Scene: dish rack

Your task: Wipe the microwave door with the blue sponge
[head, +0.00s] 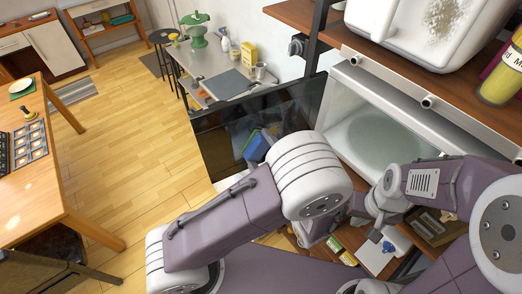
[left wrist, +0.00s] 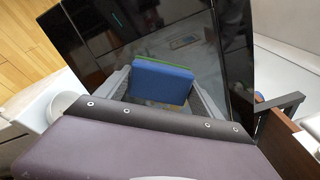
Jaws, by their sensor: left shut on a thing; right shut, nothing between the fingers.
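The blue sponge (left wrist: 162,84) is between the grey fingers of my left gripper (left wrist: 163,92) in the left wrist view, a green layer along its top edge. My left gripper is shut on it. The open microwave door (left wrist: 115,30), dark and glossy, lies just beyond, with a faint reflection of the sponge in it; contact cannot be told. In the head view, the sponge (head: 257,147) shows before the door (head: 222,135), and my left arm hides most of the gripper. The microwave (head: 385,135) stands open at right. My right arm is in view, but its fingers are not visible.
A wooden shelf (head: 290,12) above the microwave holds a large white container (head: 405,25) and a spice jar (head: 500,75). A side table (head: 215,58) stands beyond the door. A wooden table (head: 40,190) is at left, with open floor (head: 130,140) between.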

